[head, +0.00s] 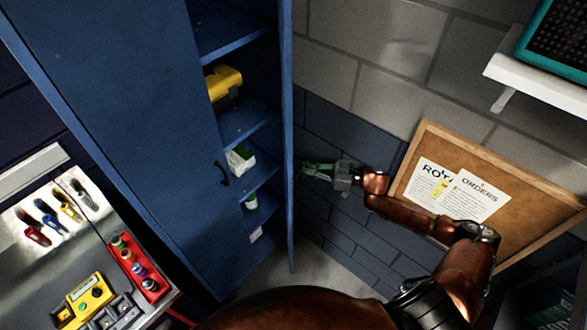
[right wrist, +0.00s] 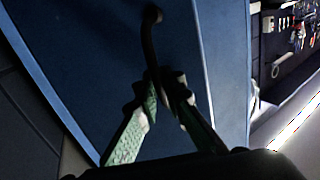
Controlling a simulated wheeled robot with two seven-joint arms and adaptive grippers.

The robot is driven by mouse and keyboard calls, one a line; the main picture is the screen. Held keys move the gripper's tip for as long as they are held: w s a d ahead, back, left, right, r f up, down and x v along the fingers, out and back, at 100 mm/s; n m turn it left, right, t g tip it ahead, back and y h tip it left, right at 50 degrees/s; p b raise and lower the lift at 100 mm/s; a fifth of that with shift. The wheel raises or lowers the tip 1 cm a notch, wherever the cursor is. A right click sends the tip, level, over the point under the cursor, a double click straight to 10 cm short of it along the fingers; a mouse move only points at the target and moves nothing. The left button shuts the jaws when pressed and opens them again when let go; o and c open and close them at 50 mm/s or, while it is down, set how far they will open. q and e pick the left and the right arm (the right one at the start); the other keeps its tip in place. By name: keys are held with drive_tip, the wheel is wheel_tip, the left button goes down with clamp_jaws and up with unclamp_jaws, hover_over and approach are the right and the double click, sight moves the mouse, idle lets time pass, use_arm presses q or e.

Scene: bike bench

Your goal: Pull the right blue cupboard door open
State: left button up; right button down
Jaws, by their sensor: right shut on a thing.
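The blue cupboard (head: 130,110) stands at the left and centre of the head view. Its right door (head: 287,120) stands swung out, seen almost edge-on, and the shelves behind the opening show. My right gripper (head: 303,169) is on the outer side of this door. In the right wrist view its green fingers (right wrist: 160,84) are shut on the dark curved door handle (right wrist: 151,38), with the blue door face (right wrist: 90,50) behind. The left door is closed, with its own dark handle (head: 222,174). My left gripper is not in view.
On the shelves are a yellow case (head: 224,82) and a white-green box (head: 240,158). A workbench (head: 60,255) with tools and a red tray (head: 140,270) is at the lower left.

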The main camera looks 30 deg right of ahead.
drive_tip(key=shift+s+d, duration=0.15)
drive_tip(key=shift+d, duration=0.95)
drive_tip(key=c, duration=2.1)
unclamp_jaws()
drive_tip(key=shift+r, duration=5)
drive_tip(key=shift+f, duration=0.1)
drive_tip(key=shift+c, duration=0.4)
